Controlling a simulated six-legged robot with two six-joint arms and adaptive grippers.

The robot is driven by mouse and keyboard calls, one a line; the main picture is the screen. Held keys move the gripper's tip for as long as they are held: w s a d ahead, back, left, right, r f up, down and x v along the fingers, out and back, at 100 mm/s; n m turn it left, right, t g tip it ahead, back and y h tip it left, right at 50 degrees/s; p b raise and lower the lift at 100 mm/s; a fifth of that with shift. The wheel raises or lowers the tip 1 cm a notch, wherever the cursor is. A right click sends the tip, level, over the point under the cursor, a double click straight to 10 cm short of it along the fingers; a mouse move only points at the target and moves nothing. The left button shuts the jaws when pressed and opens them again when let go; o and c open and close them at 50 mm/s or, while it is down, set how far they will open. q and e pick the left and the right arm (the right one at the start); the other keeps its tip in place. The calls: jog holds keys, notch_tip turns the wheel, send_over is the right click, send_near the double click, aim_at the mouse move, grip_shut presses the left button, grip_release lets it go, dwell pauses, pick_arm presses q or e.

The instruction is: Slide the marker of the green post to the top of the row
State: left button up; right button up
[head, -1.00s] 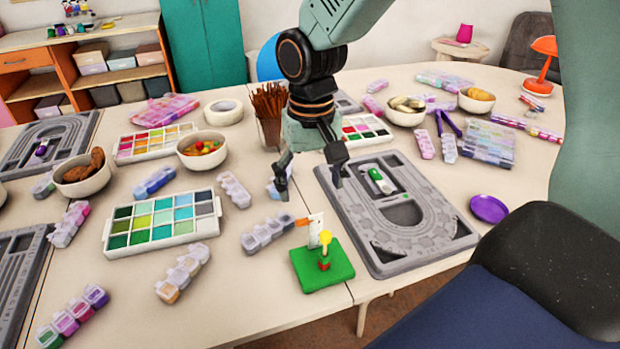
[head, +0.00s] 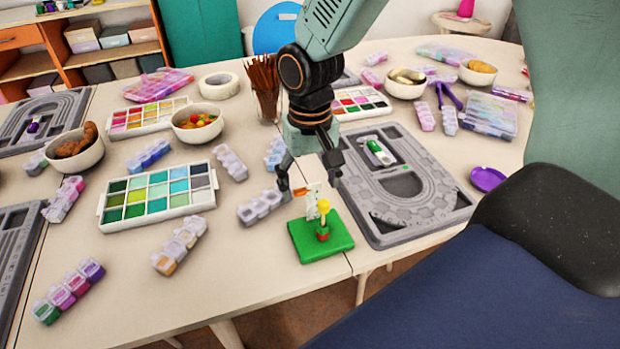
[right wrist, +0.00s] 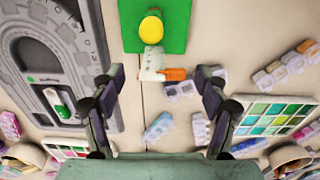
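A green square base (head: 338,238) sits near the table's front edge. On it stand a small red pot with a yellow ball-shaped top (head: 324,206) and a white upright piece (head: 312,196). An orange tab (head: 299,191) sticks out to the left of the white piece. In the right wrist view the orange tab (right wrist: 174,74) lies between my fingertips, with the white piece (right wrist: 151,60) beside it. My right gripper (head: 309,183) is open above and behind the base, its fingers apart on either side of the tab. Contact is not visible. My left gripper is out of view.
A grey bead board (head: 440,222) with a green-and-white tube lies right of the base. A clear bead box (head: 262,208) lies close on the left. A paint palette (head: 150,207), bowls and a cup of brown sticks (head: 264,85) stand around.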

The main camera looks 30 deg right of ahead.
jog(key=shift+a, duration=0.15)
jog(key=shift+c, duration=1.4)
jog(key=c, duration=0.7)
jog(key=shift+f+b, duration=1)
jog(key=shift+f, duration=1.4)
jog(key=o, duration=1.2)
notch_tip(320, 180, up, 12)
